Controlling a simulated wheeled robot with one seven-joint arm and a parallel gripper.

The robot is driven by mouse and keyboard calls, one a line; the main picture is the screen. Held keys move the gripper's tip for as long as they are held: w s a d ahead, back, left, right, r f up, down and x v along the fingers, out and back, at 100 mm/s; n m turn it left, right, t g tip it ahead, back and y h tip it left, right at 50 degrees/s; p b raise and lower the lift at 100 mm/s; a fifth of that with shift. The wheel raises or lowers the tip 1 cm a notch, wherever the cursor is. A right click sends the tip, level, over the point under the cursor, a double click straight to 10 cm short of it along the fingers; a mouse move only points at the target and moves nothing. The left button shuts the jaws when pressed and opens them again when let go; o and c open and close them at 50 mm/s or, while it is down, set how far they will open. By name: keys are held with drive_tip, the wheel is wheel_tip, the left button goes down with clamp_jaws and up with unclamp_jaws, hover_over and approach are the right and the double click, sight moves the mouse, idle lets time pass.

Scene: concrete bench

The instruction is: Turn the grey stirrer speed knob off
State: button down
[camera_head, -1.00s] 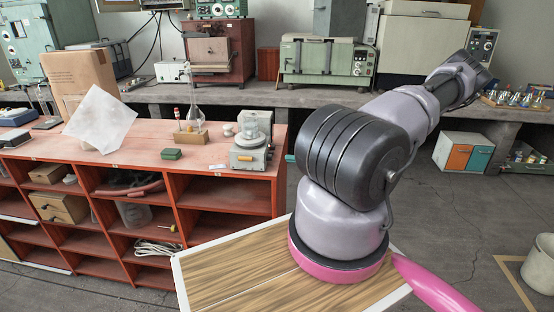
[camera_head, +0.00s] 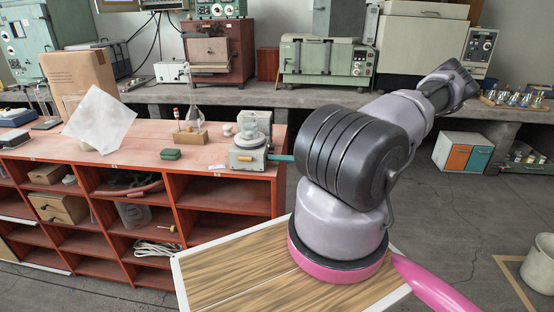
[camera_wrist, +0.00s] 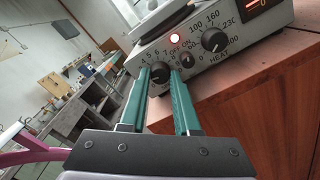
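The hotplate stirrer (camera_head: 247,158) stands at the right end of the red bench top. In the wrist view, its front panel (camera_wrist: 200,68) shows a dark knob (camera_wrist: 160,73) at the left with a number scale, which looks like the stirrer speed knob. A small ON/OFF knob (camera_wrist: 187,61) and a larger heat knob (camera_wrist: 214,40) sit to its right. My gripper (camera_wrist: 159,78) is open, its teal fingertips either side of the left knob. I cannot tell whether they touch it. The fingers hide part of the knob's sides; its pointer is unclear. In the head view, my gripper (camera_head: 274,157) reaches the hotplate's right side.
Free floor lies right of the bench.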

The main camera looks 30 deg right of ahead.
drive_tip(key=shift+n, duration=0.4)
drive_tip(key=n, duration=0.9)
idle(0.5)
drive_tip(key=c, duration=0.6)
unclamp_jaws()
